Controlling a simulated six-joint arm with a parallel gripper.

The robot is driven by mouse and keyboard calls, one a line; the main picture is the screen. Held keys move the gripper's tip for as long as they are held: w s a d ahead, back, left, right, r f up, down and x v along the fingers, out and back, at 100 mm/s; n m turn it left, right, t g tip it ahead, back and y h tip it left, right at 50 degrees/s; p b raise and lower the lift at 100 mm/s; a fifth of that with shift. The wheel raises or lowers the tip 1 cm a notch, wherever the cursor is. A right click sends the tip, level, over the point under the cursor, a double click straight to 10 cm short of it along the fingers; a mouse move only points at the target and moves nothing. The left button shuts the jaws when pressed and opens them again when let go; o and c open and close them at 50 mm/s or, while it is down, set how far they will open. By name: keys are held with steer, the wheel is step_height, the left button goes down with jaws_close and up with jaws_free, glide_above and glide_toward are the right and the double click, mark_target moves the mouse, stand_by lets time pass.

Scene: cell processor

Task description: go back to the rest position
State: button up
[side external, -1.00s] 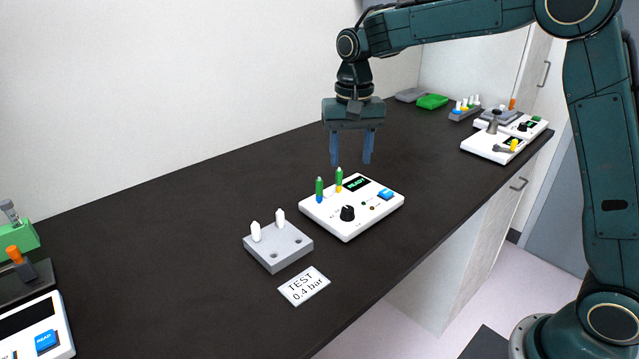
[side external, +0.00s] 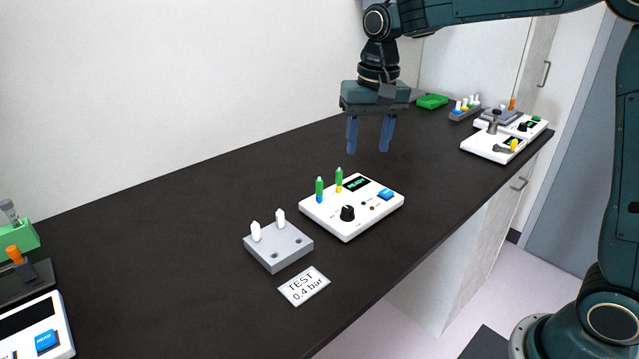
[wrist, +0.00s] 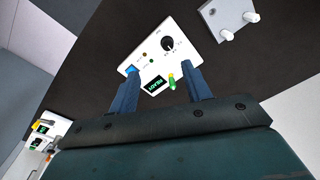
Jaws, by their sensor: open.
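My gripper (side external: 369,136) is open and empty, with its blue fingers pointing down. It hangs in the air above and behind the white processor box, apart from everything. The box (side external: 330,222) has a black knob (side external: 347,213), a blue button (side external: 386,194) and a small display with green text. Two green-topped pieces stand upright in it, one with a blue base (side external: 319,190) and one with a yellow base (side external: 339,180). In the wrist view the box (wrist: 180,32) shows ahead of my open fingers (wrist: 163,82), and the right finger partly overlaps its edge.
A grey block (side external: 280,253) with two white plugs and a "TEST 0.4 bar" card (side external: 304,286) lie in front. More devices stand at the far right (side external: 490,146) and near left (side external: 40,325). A green piece (side external: 432,101) lies at the back.

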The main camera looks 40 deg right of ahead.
steer(key=s+n+t, duration=0.4)
steer(key=s+n, duration=0.1)
steer(key=s, duration=2)
steer(key=shift+d+r+n+t, duration=0.35)
steer(key=shift+d+n+t, duration=0.05)
